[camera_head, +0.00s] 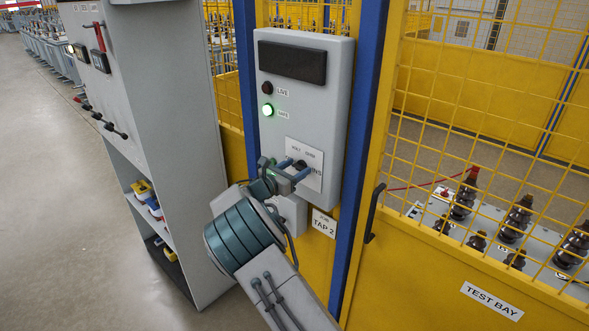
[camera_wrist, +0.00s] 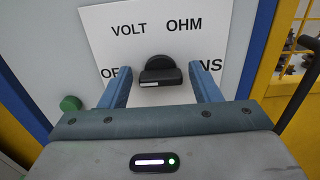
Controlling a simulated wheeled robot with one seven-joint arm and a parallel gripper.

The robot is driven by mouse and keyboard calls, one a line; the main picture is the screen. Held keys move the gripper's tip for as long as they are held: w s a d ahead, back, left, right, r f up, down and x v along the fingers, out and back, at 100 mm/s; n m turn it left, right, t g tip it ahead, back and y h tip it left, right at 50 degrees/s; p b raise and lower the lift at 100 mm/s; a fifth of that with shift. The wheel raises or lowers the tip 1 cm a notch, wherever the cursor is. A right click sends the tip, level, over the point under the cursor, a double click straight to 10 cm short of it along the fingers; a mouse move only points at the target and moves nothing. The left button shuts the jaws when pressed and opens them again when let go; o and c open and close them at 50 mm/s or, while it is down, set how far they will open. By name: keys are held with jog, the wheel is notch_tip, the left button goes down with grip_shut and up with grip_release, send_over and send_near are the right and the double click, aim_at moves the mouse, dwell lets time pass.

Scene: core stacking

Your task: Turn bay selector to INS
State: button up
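The bay selector is a black knob (camera_wrist: 160,70) on a white plate (camera_wrist: 112,35), lettered VOLT and OHM above. Lower labels are partly covered by my fingers: the left starts with O, the right ends in NS. The right one reads INS in the head view. The knob's grip bar lies roughly level, with a white mark towards its left end; which label it points to is unclear. My gripper (camera_wrist: 161,75) is open, one blue finger left and one right of the knob, with gaps on both sides. In the head view my gripper (camera_head: 293,170) largely hides the knob.
The grey control box (camera_head: 335,90) has a dark display, an unlit LIVE lamp (camera_head: 267,88) and a lit green SAFE lamp (camera_head: 267,109). A green button (camera_wrist: 70,103) is left of my fingers. A blue post (camera_head: 362,120) and yellow mesh gate stand right; a grey cabinet (camera_head: 170,90) stands left.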

jog(key=c, duration=0.7)
jog(key=shift+b, duration=0.35)
